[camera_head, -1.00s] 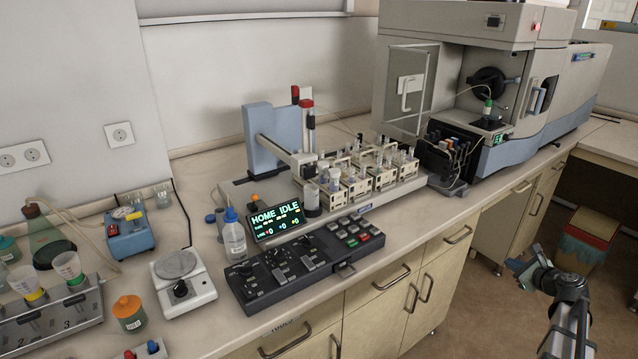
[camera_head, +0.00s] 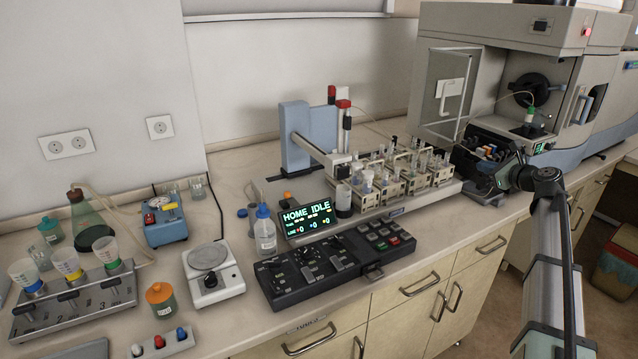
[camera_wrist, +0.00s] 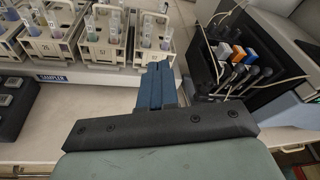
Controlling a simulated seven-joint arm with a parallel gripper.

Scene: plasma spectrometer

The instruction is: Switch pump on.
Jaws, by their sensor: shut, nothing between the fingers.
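A black pump block (camera_head: 490,148) with several coloured levers stands at the left front of the spectrometer. It shows at the upper right of the wrist view (camera_wrist: 240,65), with white, orange and blue parts and thin tubes. My gripper (camera_wrist: 158,85) is shut and empty, its blue fingers pointing at the gap between the sample racks and this block, apart from both. In the head view my gripper is just in front of the block and partly hides it. A blue box with a dial and a yellow part (camera_head: 165,222) stands at the far left, with a hose towards a flask.
The autosampler racks (camera_head: 395,175) lie left of my gripper. A black control panel (camera_head: 335,262) and a lit display (camera_head: 306,217) stand in front of them. The spectrometer (camera_head: 560,85) rises behind. A strip of bench front is bare.

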